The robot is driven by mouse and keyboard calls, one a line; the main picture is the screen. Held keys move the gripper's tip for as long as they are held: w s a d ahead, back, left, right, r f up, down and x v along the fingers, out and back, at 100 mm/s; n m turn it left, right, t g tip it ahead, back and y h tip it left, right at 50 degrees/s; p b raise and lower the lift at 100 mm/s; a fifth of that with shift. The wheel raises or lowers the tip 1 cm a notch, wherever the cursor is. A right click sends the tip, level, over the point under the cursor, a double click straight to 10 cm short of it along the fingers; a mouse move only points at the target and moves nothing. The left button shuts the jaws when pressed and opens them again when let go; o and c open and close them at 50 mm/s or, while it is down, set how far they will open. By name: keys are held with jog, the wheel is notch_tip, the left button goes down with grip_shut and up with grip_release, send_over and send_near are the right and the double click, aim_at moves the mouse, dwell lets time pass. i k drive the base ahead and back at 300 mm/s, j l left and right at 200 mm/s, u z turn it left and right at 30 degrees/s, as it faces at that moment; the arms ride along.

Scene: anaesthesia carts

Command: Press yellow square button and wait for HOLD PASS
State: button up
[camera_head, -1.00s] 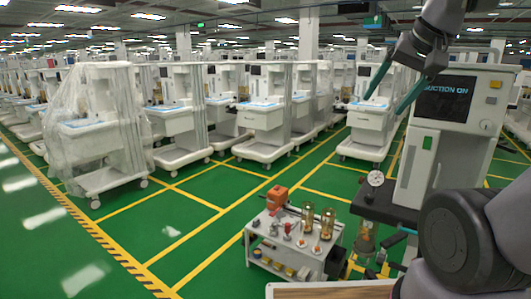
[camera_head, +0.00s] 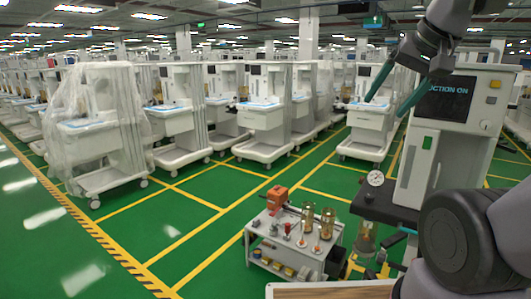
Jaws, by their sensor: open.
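The yellow square button (camera_head: 495,84) is on the upper right of the near white machine's front panel (camera_head: 470,150). Left of it, a dark screen (camera_head: 447,99) shows text ending in "UCTION ON"; my gripper hides its left edge.
A round gauge (camera_head: 375,178) stands by the machine's dark shelf (camera_head: 385,207). A small grey cart (camera_head: 290,262) with an orange device and brass cylinders stands left of it. Rows of white carts (camera_head: 265,117) fill the background. Green floor (camera_head: 190,230) with yellow lines is open at left.

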aim_at(493, 84)
jog(key=k, duration=0.2)
jog(key=k+l, duration=0.7)
jog(key=l, duration=0.85)
jog(key=i+l+z, duration=0.1)
jog(key=l, duration=0.5)
jog(key=i+l, duration=0.1)
jog(key=l, duration=0.55)
